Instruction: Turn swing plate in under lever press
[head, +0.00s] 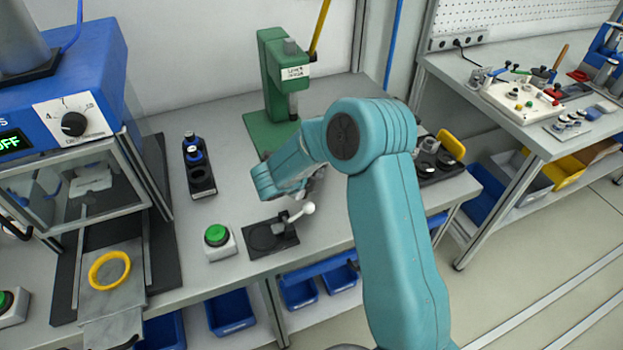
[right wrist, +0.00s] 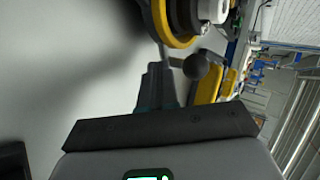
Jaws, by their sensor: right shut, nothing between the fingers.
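The green lever press (head: 275,75) stands upright at the back of the bench, with its yellow lever (head: 320,25) raised and its green base partly behind my right arm. In the right wrist view, a part with a yellow rim (right wrist: 165,25) lies just beyond the fingers, with a dark ball knob (right wrist: 203,66) on a short rod beside it. I cannot tell whether this is the swing plate. My right gripper (right wrist: 157,82) is shut and empty, close to the knob; contact is unclear. In the head view my arm mostly hides it. My left gripper is out of view.
A black fixture (head: 262,238) with a white ball handle (head: 308,208) lies near the bench's front, beside a green button (head: 217,236). A black holder (head: 201,180) stands left of the press. The blue machine (head: 60,85) and yellow ring (head: 108,270) are at left.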

